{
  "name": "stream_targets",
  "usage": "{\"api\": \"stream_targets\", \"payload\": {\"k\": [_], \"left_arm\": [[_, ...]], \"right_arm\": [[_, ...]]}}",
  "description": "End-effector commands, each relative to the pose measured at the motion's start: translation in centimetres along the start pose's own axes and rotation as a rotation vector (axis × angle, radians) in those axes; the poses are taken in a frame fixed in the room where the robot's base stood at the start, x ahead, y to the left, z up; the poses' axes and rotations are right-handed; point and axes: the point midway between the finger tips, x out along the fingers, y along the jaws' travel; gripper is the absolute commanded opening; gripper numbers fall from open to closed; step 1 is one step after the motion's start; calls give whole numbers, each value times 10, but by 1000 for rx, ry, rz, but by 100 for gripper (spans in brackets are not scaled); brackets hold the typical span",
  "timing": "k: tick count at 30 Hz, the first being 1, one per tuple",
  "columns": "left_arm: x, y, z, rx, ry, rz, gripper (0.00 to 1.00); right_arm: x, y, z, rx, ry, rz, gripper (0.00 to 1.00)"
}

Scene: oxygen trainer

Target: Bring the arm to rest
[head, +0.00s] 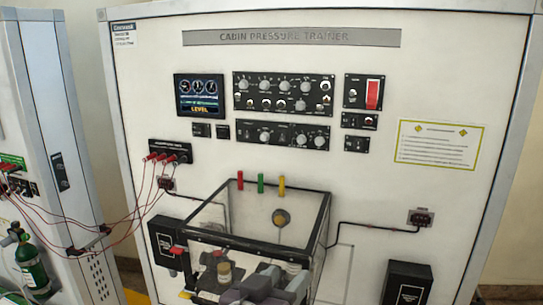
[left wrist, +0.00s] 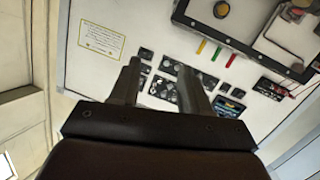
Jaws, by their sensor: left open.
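My left gripper (head: 266,284) shows at the bottom of the head view, in front of the clear-walled box (head: 262,244) of the cabin pressure trainer. In the left wrist view its two dark fingers (left wrist: 160,72) stand apart with nothing between them, so it is open and empty. Beyond the fingers, that view shows the white trainer panel (left wrist: 90,75) upside down, with its black knob modules partly hidden. I cannot tell from the head view exactly how far the gripper is from the box. My right gripper is not in view.
The upright panel (head: 400,80) carries a small screen (head: 199,96), knob modules (head: 284,93), a red switch (head: 372,94) and a notice (head: 438,143). Red leads (head: 130,215) run to a left cabinet (head: 60,100) beside a green cylinder (head: 32,265). A black box (head: 407,285) is mounted lower right.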

Motion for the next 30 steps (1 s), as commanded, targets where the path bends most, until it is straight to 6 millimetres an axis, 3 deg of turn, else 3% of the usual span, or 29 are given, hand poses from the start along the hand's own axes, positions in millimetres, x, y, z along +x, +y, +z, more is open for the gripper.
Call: {"api": "stream_targets", "payload": {"k": [4,7,12,15,18,20,30], "left_arm": [[1,-24,71,33,-279,-37,47],[-12,-54,130,44,-521,-95,47],[-74,-128,235,-12,-1009,-271,47],[-110,-162,270,-89,-1181,-367,47],[-123,-186,284,-172,-1213,-440,47],[-125,-192,284,-194,-1212,-458,47],[-125,-193,282,-198,-1205,-462,47]], "right_arm": [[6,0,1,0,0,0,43],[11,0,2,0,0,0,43],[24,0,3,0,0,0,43],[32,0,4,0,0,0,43],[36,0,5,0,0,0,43],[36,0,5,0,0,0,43],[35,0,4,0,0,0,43]]}}
